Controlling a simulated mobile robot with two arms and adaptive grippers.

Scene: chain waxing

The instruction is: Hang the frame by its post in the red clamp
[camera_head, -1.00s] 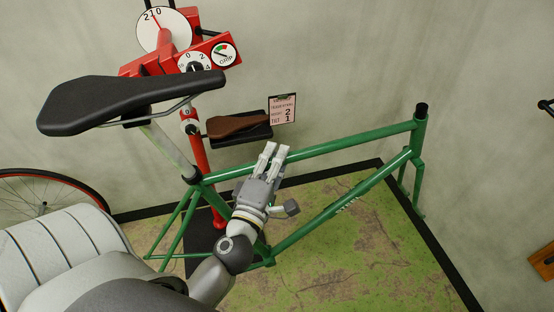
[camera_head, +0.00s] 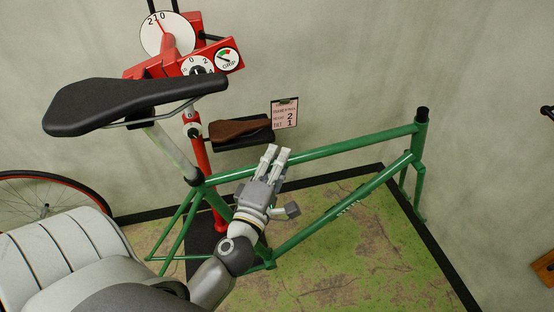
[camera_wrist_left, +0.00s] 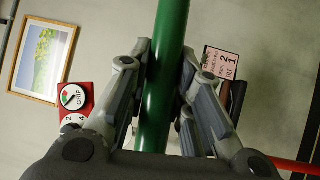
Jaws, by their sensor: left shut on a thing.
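The green bicycle frame (camera_head: 350,142) spans the middle of the head view, with a silver seat post (camera_head: 170,146) and a black saddle (camera_head: 125,101). My left gripper (camera_head: 275,160) is shut on the frame's top tube, which runs between its fingers in the left wrist view (camera_wrist_left: 165,80). The red clamp (camera_head: 205,62) is on the stand at the back, with a grip gauge and dials. I cannot tell whether the post touches the clamp's jaws. My right gripper is not in view.
A brown saddle (camera_head: 238,128) rests on a black shelf by a card (camera_head: 285,113) showing 2 and 1. A wheel (camera_head: 50,195) stands at the left. A green mat (camera_head: 370,260) lies below the frame, and a wooden piece (camera_head: 543,267) is at the right edge.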

